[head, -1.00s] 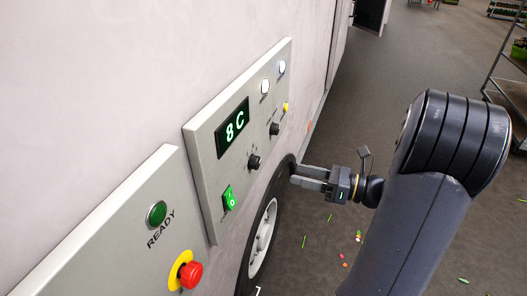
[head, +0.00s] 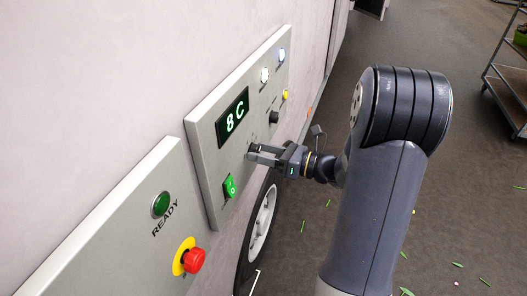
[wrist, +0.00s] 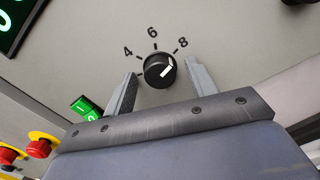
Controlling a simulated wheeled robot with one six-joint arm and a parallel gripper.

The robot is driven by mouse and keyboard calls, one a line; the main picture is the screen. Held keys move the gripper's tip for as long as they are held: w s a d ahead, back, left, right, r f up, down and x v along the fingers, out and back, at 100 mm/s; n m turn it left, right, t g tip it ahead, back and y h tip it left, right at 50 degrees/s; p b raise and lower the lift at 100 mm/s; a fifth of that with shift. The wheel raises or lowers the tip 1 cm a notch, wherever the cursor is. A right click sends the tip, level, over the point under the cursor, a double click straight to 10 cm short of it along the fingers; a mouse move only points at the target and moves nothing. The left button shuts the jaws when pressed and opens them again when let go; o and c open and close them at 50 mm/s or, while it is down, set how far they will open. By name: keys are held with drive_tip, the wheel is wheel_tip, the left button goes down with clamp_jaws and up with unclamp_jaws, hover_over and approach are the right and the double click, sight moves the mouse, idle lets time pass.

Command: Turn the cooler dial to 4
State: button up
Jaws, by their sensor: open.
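The cooler dial (wrist: 160,70) is a round black knob on the grey panel, with 4, 6 and 8 printed around it. Its white pointer mark faces the 8 in the wrist view. The display (head: 233,117) reads 8 C in green. My gripper (head: 251,155) is open at the panel, its two fingers on either side of the dial in the wrist view. I cannot tell whether they touch it. In the head view the gripper largely hides the dial.
A green rocker switch (head: 230,187) sits below the gripper on the same panel (head: 205,150). A second black knob (head: 274,117) and white and yellow buttons are farther along. A red emergency button (head: 194,260) is on the nearer panel. A wheel (head: 262,225) is underneath.

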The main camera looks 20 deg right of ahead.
drive_tip(key=c, duration=1)
drive_tip(key=shift+f+n+b, duration=0.1)
drive_tip(key=shift+n+b, duration=0.3)
drive_tip(key=shift+b, duration=0.05)
drive_tip(key=n+b, duration=1.9)
drive_tip(key=b, duration=0.4)
